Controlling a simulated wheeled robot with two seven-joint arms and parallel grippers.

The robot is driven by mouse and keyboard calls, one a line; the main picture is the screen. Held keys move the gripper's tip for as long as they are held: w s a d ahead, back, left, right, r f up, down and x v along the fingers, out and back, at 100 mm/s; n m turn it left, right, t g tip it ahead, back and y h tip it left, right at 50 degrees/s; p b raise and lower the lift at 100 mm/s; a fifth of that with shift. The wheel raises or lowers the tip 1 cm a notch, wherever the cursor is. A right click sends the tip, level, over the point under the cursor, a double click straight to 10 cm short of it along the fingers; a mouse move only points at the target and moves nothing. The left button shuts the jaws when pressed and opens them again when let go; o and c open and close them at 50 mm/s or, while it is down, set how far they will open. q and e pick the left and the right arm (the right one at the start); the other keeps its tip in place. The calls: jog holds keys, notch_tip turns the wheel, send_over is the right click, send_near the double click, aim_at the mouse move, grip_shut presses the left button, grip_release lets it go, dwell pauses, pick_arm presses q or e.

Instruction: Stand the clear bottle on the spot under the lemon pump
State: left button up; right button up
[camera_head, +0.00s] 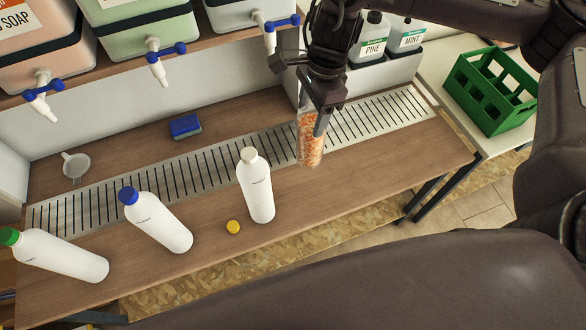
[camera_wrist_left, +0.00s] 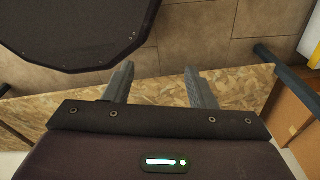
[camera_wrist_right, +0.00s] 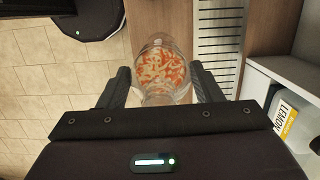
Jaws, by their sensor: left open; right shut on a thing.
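The clear bottle (camera_head: 310,150), with an orange and white patterned filling, is held upright or nearly so in my right gripper (camera_head: 318,112). It is by the front edge of the slotted drain strip (camera_head: 220,160); I cannot tell whether its base touches the counter. In the right wrist view the bottle (camera_wrist_right: 160,65) sits between the two fingers. The lemon container (camera_wrist_right: 290,120) shows at the right of that view, its pump not visible. In the head view my right arm hides that area, and I cannot make out the spot. My left gripper (camera_wrist_left: 160,85) is open and empty above the floor.
White bottles with green (camera_head: 55,255), blue (camera_head: 160,222) and pale (camera_head: 257,190) caps stand on the counter. Pine (camera_head: 370,40) and mint (camera_head: 407,36) containers stand behind; a green crate (camera_head: 490,90) is right.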

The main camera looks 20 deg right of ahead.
aim_at(308, 161)
notch_tip(308, 161, down, 14)
jog(key=shift+f+b, duration=0.15)
jog(key=shift+b, duration=0.95)
jog(key=shift+f+b, duration=0.45)
jog(key=shift+f, duration=1.55)
pick_arm(q)
jog(key=f, duration=0.1)
jog(key=s+f, duration=0.1)
jog(key=f, duration=0.1)
jog(key=shift+f, duration=0.2)
pick_arm(e)
jog(key=shift+f, duration=0.1)
jog(key=shift+f, duration=0.15)
pick_arm(q)
jog(key=shift+f, duration=0.2)
pick_arm(e)
jog(key=o, duration=1.7)
